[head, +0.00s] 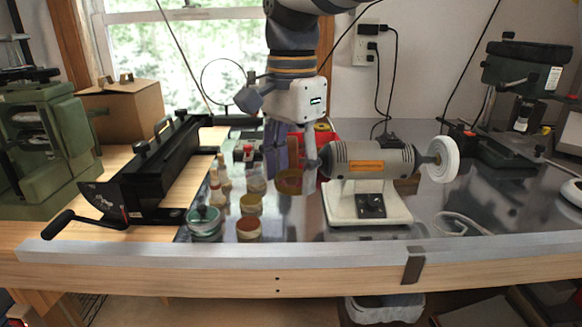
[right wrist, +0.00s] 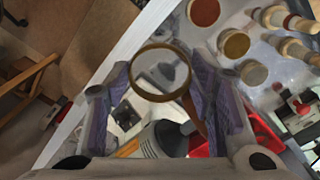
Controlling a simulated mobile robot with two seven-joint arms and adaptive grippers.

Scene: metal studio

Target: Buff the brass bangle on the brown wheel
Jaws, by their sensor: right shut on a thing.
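The brass bangle (head: 289,192) hangs below my right gripper (head: 290,165), which points down just left of the buffing machine (head: 368,158). In the right wrist view the bangle (right wrist: 160,97) is a full ring between the purple fingers of my right gripper (right wrist: 158,82), which is shut on it. A brown edge (right wrist: 197,118) shows just behind the ring, beside the motor; it looks like the brown wheel, but I cannot tell whether they touch. In the head view my gripper hides most of that side. The white wheel (head: 440,160) is at the machine's right end. My left gripper is not in view.
Small jars and pots (head: 249,228) stand left of the machine. A red tray (head: 322,133) is behind my gripper. A black bench tool with a crank (head: 150,175) is at left, a drill press (head: 520,90) at back right. A pale rail (head: 300,247) edges the front.

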